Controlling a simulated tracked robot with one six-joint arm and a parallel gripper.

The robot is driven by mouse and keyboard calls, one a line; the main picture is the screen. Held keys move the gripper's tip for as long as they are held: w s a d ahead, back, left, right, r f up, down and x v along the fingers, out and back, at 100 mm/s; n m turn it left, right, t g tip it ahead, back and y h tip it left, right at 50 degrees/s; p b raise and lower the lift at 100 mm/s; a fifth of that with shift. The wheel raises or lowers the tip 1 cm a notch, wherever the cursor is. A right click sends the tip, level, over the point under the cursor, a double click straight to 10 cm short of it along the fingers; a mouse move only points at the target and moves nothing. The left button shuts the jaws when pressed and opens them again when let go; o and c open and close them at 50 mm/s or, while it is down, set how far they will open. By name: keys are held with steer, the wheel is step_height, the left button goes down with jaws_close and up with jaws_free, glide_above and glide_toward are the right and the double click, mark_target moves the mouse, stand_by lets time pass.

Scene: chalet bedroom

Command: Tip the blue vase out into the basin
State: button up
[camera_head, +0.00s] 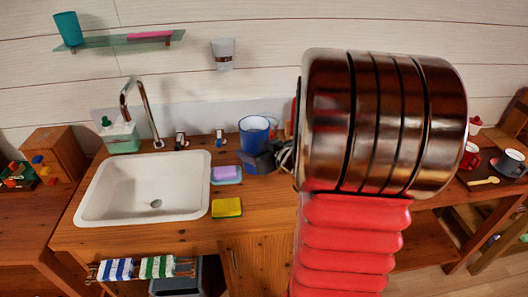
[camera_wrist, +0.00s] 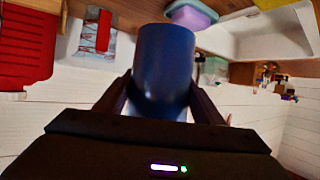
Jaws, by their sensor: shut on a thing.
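The blue vase (camera_head: 254,133) looks upright in the head view, its open rim up, to the right of the basin near the wall. Part of it is hidden by my dark gripper (camera_head: 264,160). In the wrist view the blue vase (camera_wrist: 163,65) sits between the two fingers of my gripper (camera_wrist: 162,95), which is shut on it. I cannot tell whether the vase touches the counter. The white basin (camera_head: 155,185) is set in the wooden counter and looks empty, with its drain showing. Its pale edge also shows at the upper right of the wrist view (camera_wrist: 250,46).
A chrome faucet (camera_head: 140,105) stands behind the basin. A teal dispenser (camera_head: 121,137) stands back left. My red arm hides the counter's right part.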

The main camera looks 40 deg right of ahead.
steer(key=w+a, duration=1)
steer(key=a, duration=0.3)
steer(key=w+a+f, duration=0.1)
steer(key=a+f, duration=0.1)
steer(key=a, duration=0.6)
steer(key=w+a+f+n+y, duration=0.1)
steer(key=w+a, duration=0.1)
steer(key=a, duration=0.6)
steer(key=shift+f, duration=0.35)
